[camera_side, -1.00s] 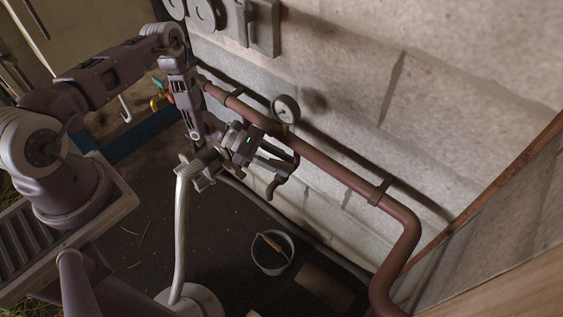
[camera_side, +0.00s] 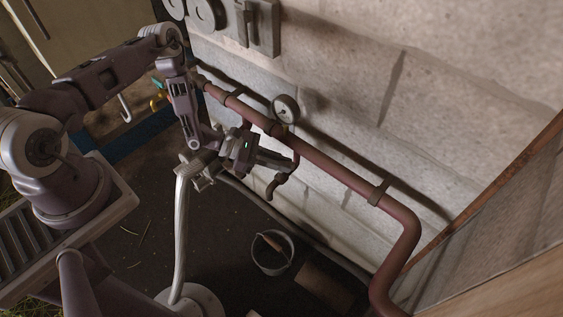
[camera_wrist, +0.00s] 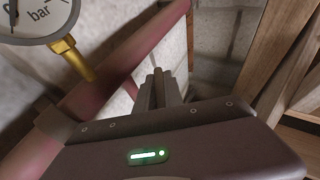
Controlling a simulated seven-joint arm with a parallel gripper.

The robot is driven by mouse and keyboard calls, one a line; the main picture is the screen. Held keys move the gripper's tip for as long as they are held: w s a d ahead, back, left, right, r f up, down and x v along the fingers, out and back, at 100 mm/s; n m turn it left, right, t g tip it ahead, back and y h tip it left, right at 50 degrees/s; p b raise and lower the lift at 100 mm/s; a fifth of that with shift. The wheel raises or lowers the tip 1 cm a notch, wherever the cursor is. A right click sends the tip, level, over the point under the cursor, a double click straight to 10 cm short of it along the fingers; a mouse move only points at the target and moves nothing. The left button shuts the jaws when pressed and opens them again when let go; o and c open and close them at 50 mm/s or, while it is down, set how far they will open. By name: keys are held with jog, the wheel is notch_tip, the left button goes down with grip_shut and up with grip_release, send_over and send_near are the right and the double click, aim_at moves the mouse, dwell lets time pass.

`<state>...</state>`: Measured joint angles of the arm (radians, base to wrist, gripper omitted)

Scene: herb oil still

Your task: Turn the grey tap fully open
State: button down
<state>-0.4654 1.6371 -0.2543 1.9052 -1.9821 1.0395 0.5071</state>
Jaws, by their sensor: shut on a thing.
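A short brown branch with a curved spout (camera_side: 277,183) hangs below the copper-red wall pipe (camera_side: 335,170). My gripper (camera_side: 287,160) reaches from the left to the upper part of this branch, in front of the wall. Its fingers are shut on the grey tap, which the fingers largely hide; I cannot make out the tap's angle. In the wrist view my fingers (camera_wrist: 159,88) are close together, with the pipe to their left.
A pressure gauge (camera_side: 285,109) stands on the pipe just above my gripper; it also shows close in the wrist view (camera_wrist: 35,18). A bucket (camera_side: 272,253) stands on the dark floor below. A grey electrical box (camera_side: 262,28) is on the block wall.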

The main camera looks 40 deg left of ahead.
jog(key=n+t+y, duration=0.4)
jog(key=n+y, duration=0.1)
jog(key=n, duration=0.1)
jog(key=shift+s+t+y, duration=0.1)
jog(key=shift+t+y, duration=0.3)
jog(key=n+t+y, duration=0.1)
jog(key=n+y, duration=0.4)
jog(key=shift+n+y, duration=0.3)
jog(key=shift+y, duration=0.2)
jog(key=c, duration=1.5)
grip_release()
jog(key=shift+o, duration=0.2)
jog(key=shift+h, duration=0.3)
